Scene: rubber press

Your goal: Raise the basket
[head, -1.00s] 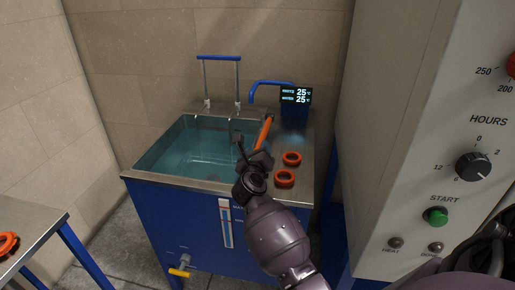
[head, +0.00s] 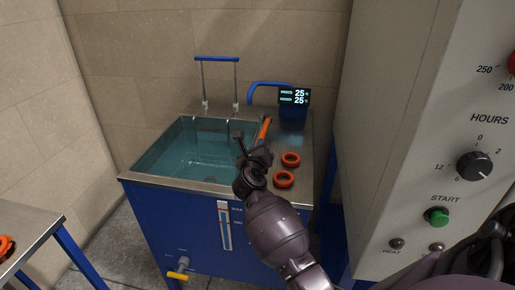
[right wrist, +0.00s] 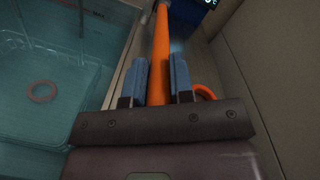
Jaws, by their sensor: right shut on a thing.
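The basket (right wrist: 70,115) is a clear mesh tray under the water of the blue tank (head: 170,215), with an orange ring (right wrist: 42,92) in it in the right wrist view. An orange lever (head: 264,128) stands at the tank's right rim; it also shows in the right wrist view (right wrist: 160,45). My right gripper (head: 254,150) is shut on the lever, with a blue finger pad on each side of it. A blue-topped frame (head: 218,59) rises at the tank's back edge; its link to the basket is not clear. My left gripper is out of view.
Two orange rings (head: 290,159) lie on the metal top right of the tank. A blue spout and a display (head: 294,96) stand behind. A grey control cabinet (head: 400,130) closes off the right. A metal table (head: 25,225) stands at lower left.

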